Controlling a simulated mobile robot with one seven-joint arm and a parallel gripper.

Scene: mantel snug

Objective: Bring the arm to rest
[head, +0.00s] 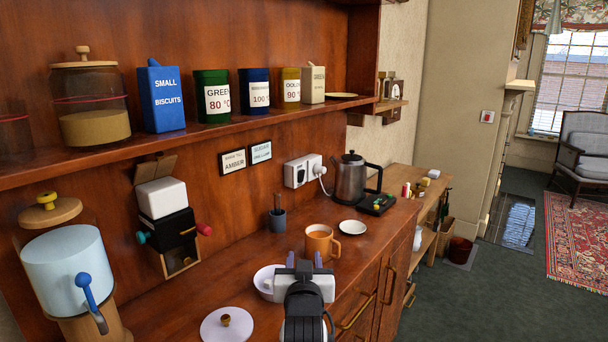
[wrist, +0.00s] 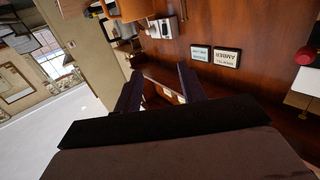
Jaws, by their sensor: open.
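My gripper (head: 304,260) is over the front part of the wooden counter (head: 240,328), pointing away from the head camera. Its two dark fingers stand apart with nothing between them; they also show in the wrist view (wrist: 160,90), which is turned nearly upside down. An orange mug (head: 322,242) with brown liquid stands just beyond the fingers; I cannot tell the exact gap. A white cup or bowl (head: 266,277) is beside the gripper on the left, partly hidden by it.
A kettle (head: 350,180), saucer (head: 352,227) and small blue-grey pot (head: 277,219) stand farther back. A dispenser (head: 170,225) and a pale blue canister (head: 68,270) are left. A shelf (head: 220,132) with tins overhangs. Open floor lies right.

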